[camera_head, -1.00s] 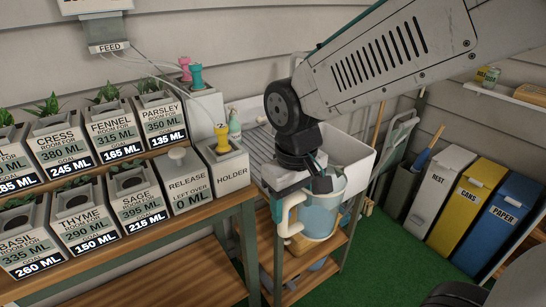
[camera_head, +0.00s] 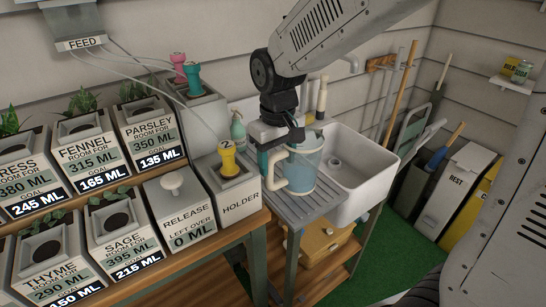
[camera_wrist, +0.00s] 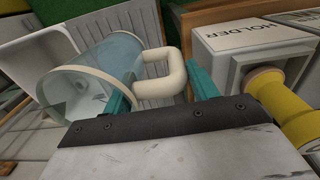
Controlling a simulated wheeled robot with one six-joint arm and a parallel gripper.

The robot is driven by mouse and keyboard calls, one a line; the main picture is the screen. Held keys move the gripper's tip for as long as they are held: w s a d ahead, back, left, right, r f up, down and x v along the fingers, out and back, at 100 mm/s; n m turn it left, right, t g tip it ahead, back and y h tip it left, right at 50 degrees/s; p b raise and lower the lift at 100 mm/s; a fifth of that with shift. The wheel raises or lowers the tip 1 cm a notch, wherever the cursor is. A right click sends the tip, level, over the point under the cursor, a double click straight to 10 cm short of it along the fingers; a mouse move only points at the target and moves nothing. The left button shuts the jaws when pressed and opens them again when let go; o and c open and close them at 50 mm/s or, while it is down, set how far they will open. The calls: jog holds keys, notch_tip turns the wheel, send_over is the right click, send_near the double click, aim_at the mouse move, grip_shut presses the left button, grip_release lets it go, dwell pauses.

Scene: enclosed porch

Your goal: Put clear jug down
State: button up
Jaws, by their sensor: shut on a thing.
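The clear jug (camera_head: 303,166) has a pale rim and a cream handle and holds bluish water. It is upright over the grey ribbed drainboard (camera_head: 318,203), left of the sink basin; I cannot tell whether its base touches the board. My gripper (camera_head: 276,145) is at the jug's upper left side, shut on it. In the wrist view the jug (camera_wrist: 105,62) lies ahead, with its handle (camera_wrist: 168,70) between the teal fingers (camera_wrist: 160,95) of my gripper.
The white sink basin (camera_head: 352,180) is right of the drainboard. The holder box (camera_head: 230,187) with a yellow plug (camera_head: 228,160) stands close on the left. A green soap bottle (camera_head: 238,130) is behind. Labelled planters (camera_head: 150,135) fill the left shelves.

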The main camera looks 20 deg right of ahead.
jog(key=w+f, duration=0.4)
jog(key=w, duration=0.2)
jog(key=shift+w+d, duration=0.15)
jog(key=shift+d, duration=0.05)
jog(key=shift+f, duration=0.1)
jog(key=o, duration=1.6)
notch_tip(320, 180, up, 12)
jog(key=shift+s, duration=0.2)
